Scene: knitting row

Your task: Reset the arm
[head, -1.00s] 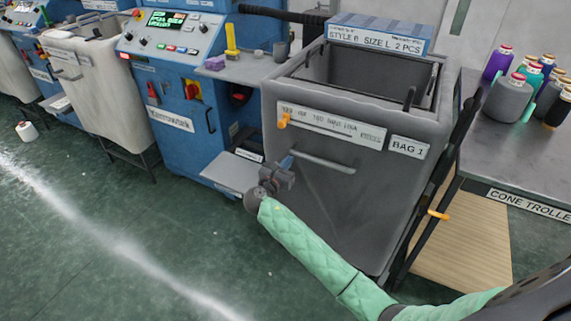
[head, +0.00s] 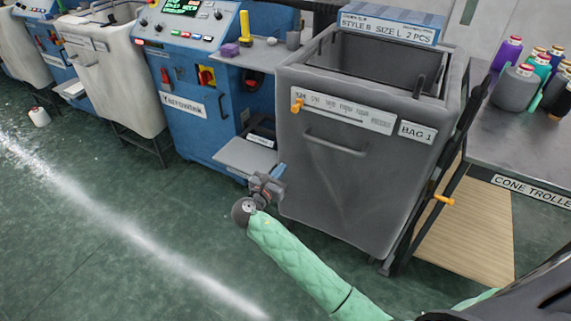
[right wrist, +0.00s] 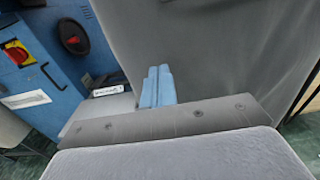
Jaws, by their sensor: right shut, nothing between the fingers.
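My right arm, in a green quilted sleeve, reaches in from the lower right of the head view. Its gripper (head: 279,172) is in front of the lower left part of the grey bag (head: 335,185) marked BAG 1, near a small grey shelf of the blue machine. In the right wrist view the blue fingers (right wrist: 158,87) are together with nothing between them, and the grey bag wall (right wrist: 215,60) fills the background. I cannot tell the exact gap between fingers and bag. My left gripper is not in view.
The blue knitting machine (head: 190,75) stands left of the bag, with its low grey shelf (head: 243,156). A trolley (head: 510,150) with several yarn cones is at the right. A white cone (head: 39,117) lies on the floor at far left. The green floor (head: 130,230) is open at lower left.

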